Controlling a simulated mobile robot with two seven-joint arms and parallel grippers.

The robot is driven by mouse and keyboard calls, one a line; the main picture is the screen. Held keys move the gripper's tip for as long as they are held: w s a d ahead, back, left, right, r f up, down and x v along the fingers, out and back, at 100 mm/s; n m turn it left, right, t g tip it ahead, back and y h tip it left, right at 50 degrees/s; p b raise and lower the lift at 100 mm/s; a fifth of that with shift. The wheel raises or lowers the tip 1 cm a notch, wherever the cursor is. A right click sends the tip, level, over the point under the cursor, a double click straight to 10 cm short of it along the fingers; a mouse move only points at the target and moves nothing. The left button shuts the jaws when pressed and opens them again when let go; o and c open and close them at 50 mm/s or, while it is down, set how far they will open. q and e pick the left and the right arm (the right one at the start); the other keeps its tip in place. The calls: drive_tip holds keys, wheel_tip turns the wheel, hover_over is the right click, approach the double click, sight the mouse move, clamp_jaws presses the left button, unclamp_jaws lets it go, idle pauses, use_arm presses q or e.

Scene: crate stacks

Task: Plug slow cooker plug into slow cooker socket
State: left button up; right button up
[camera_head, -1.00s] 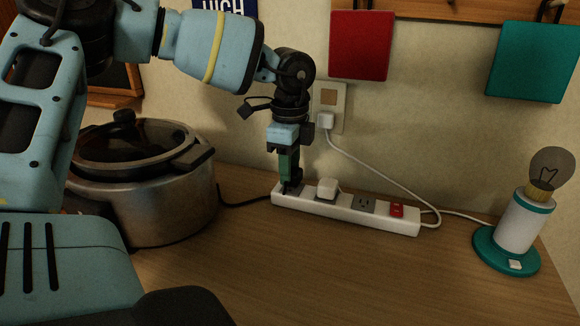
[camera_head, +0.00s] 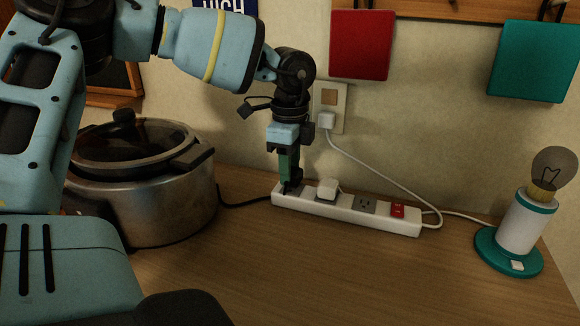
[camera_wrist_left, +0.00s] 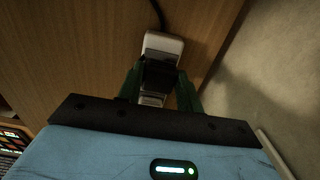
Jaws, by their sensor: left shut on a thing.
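The white power strip (camera_head: 345,213) lies on the wooden table, its left end under my left gripper (camera_head: 288,182). That gripper points down and is shut on the dark slow cooker plug, which sits between the green fingers in the left wrist view (camera_wrist_left: 158,75). The plug is at the strip's left-end socket; the fingers hide whether it is fully seated. The strip's white end also shows in the wrist view (camera_wrist_left: 164,42). The slow cooker (camera_head: 165,215), silver with a dark glass lid, stands left of the strip. A black cord (camera_head: 243,203) runs between them. My right gripper is out of view.
A white plug (camera_head: 328,187) sits in the strip right of my gripper. A grey socket (camera_head: 364,206) and red switch (camera_head: 398,210) follow. A lamp (camera_head: 518,225) on a teal base stands at the right. A wall outlet (camera_head: 330,105) is behind. The front table is clear.

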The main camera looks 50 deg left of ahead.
use_arm(q)
drive_tip(key=shift+f+b, duration=0.5)
drive_tip(key=shift+f, duration=0.1)
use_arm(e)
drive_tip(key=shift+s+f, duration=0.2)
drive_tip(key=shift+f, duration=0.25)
use_arm(q)
drive_tip(key=o, duration=1)
wheel_tip(320, 180, up, 7)
drive_tip(key=shift+r, duration=0.4)
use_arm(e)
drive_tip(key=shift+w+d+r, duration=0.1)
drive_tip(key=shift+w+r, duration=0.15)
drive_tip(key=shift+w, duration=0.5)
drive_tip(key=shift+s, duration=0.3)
